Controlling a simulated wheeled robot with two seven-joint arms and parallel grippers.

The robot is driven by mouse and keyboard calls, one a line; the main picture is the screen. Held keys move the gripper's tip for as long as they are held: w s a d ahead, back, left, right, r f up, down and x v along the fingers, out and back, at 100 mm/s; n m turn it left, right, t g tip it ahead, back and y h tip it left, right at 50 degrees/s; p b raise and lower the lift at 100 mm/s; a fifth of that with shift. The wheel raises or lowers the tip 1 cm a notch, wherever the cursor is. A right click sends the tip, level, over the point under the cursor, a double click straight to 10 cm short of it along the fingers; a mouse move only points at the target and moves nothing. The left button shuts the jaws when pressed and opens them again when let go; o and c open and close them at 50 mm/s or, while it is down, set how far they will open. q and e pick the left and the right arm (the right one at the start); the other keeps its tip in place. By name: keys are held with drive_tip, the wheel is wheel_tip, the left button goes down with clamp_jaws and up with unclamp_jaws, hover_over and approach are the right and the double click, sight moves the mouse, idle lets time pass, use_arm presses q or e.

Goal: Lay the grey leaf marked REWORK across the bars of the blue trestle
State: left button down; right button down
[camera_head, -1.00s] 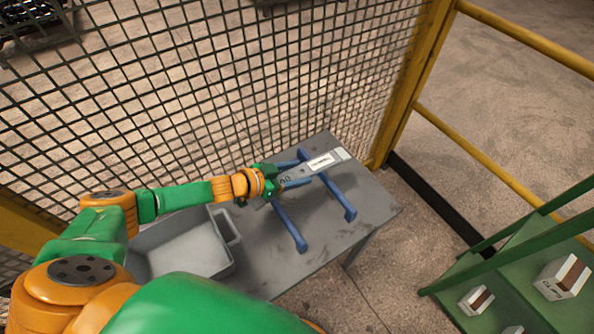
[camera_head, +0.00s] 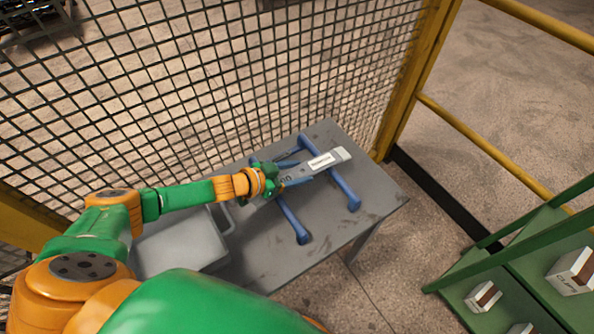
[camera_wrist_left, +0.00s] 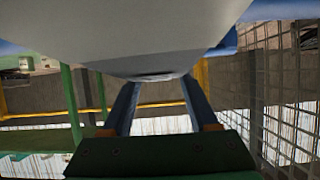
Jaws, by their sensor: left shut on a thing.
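The grey leaf (camera_head: 337,157) carries a white label, too small to read for certain, and lies over the blue trestle (camera_head: 345,190) in the head view. The leaf spans both bars; whether it rests on them or hovers just above, I cannot tell. My left gripper (camera_head: 285,178) is shut on the leaf's near left end, beside the left bar. In the left wrist view the leaf's pale grey underside (camera_wrist_left: 150,45) fills the top, above the two blue fingers (camera_wrist_left: 160,105). My right gripper is not in view.
The trestle stands on a grey table (camera_head: 265,255). A grey tray (camera_head: 185,245) sits at the table's left. A wire mesh fence (camera_head: 200,90) runs behind. A green rack (camera_head: 510,275) with labelled boxes (camera_head: 572,270) stands at the right. The table's front right is clear.

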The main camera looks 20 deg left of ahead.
use_arm(q)
drive_tip(key=shift+f+b, duration=0.7)
drive_tip(key=shift+f, duration=0.05)
drive_tip(key=shift+c, duration=0.4)
unclamp_jaws()
drive_tip(key=shift+r, duration=1.35)
drive_tip(key=s+d+r+p, duration=0.1)
drive_tip(key=s+d+r, duration=0.3)
drive_tip(key=s+r, duration=0.6)
drive_tip(key=s, duration=0.3)
drive_tip(key=shift+s+d+r, duration=0.15)
drive_tip(key=shift+s+r, duration=0.05)
drive_tip(key=shift+s, duration=0.05)
